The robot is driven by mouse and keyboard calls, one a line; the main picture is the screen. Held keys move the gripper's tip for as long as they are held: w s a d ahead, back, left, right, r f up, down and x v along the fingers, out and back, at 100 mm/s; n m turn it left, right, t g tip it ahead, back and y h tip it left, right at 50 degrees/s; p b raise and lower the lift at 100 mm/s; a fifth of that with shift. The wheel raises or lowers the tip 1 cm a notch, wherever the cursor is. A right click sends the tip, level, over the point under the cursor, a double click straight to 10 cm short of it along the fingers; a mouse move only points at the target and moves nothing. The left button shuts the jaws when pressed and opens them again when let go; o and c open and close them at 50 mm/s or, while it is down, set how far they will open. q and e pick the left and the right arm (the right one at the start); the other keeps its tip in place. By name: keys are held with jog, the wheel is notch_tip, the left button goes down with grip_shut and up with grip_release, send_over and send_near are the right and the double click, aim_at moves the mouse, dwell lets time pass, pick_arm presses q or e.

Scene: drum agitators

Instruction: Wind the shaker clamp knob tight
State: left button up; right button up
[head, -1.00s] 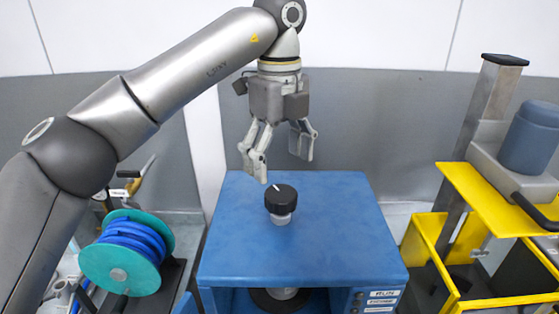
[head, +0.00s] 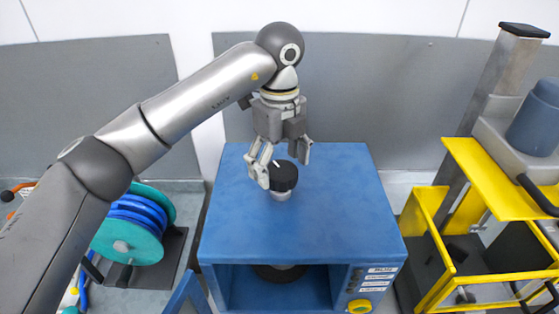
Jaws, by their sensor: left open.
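The black clamp knob (head: 283,176) with a white mark on its top stands on a short grey collar on the top of the blue shaker cabinet (head: 330,220). My left gripper (head: 280,168) points down with its fingers open, one to the left of the knob and one behind it to the right. The left finger overlaps the knob's left edge in the picture; I cannot tell whether it touches. My right gripper is not in view.
A teal reel (head: 133,245) with blue hose stands at the left. A yellow frame machine (head: 430,225) with a metal post stands at the right. The cabinet's front is open, with a yellow button (head: 360,306) at its lower right. The cabinet top around the knob is clear.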

pick_arm(q)
jog(key=shift+s+f, duration=0.3)
jog(key=shift+f, duration=0.25)
jog(key=shift+w, duration=0.15)
